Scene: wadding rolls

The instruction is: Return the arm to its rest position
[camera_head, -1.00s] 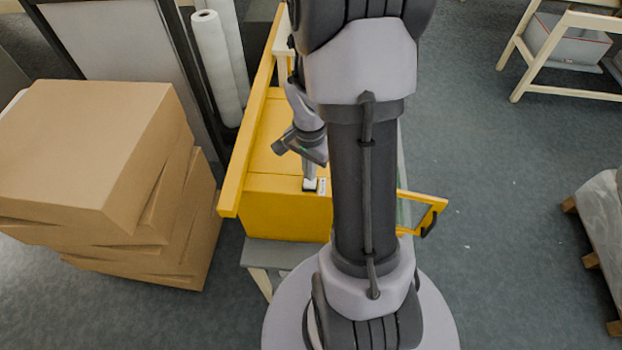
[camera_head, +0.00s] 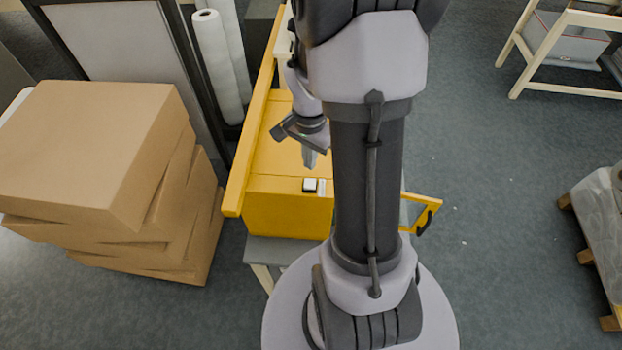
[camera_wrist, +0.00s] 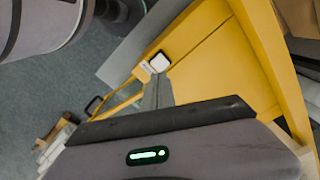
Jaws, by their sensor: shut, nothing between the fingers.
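My gripper (camera_head: 309,157) is shut and empty, just above the top of a yellow machine (camera_head: 288,212). The button also shows in the head view (camera_head: 309,184), now clear of the fingertips. My arm crosses the middle of the head view and hides part of the machine.
A stack of cardboard boxes (camera_head: 92,150) stands to the left. White rolls (camera_head: 219,65) stand behind it. An open yellow-framed door (camera_head: 420,215) juts out at the machine's right. Open floor (camera_head: 490,170) lies to the right, with a wrapped pallet (camera_head: 600,215) beyond.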

